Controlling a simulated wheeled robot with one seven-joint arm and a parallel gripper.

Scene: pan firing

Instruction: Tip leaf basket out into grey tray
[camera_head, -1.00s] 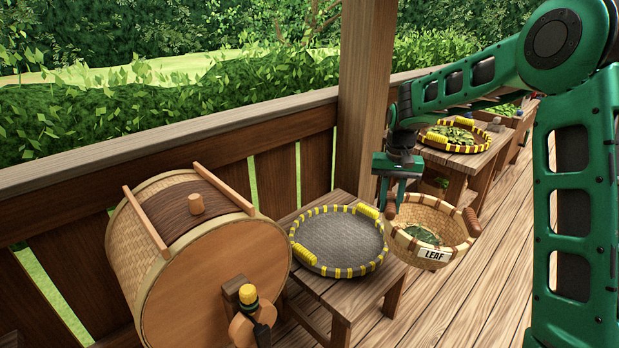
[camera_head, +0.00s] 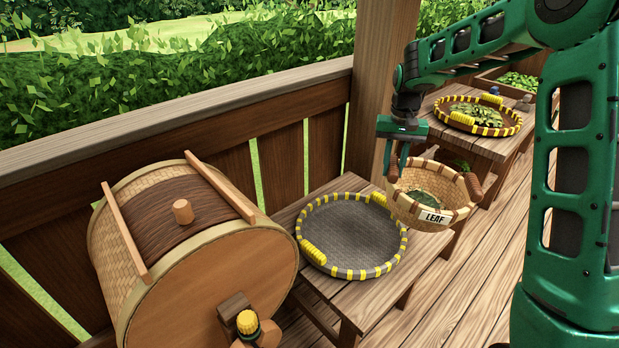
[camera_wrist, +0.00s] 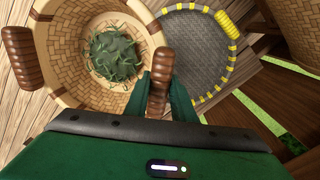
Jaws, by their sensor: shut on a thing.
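The leaf basket (camera_head: 433,190) is a woven bowl with a "LEAF" label, two brown handles and a clump of green leaves inside. It hangs upright in the air at the right of the grey tray. My gripper (camera_head: 397,165) is shut on its left handle; the wrist view shows the fingers around that handle (camera_wrist: 158,88) and the leaves (camera_wrist: 114,55) in the basket. The grey tray (camera_head: 350,236) is round and flat with a yellow-and-dark bound rim. It looks empty, on a small wooden table. In the wrist view the tray (camera_wrist: 195,50) lies beyond the handle, to the right of the basket.
A large woven drum (camera_head: 190,260) with a wooden knob stands left of the tray's table. A wooden railing (camera_head: 200,150) and post (camera_head: 375,90) stand behind. Another rimmed tray (camera_head: 480,117) with leaves sits on a table at the back right. Plank floor (camera_head: 470,290) is open at the right.

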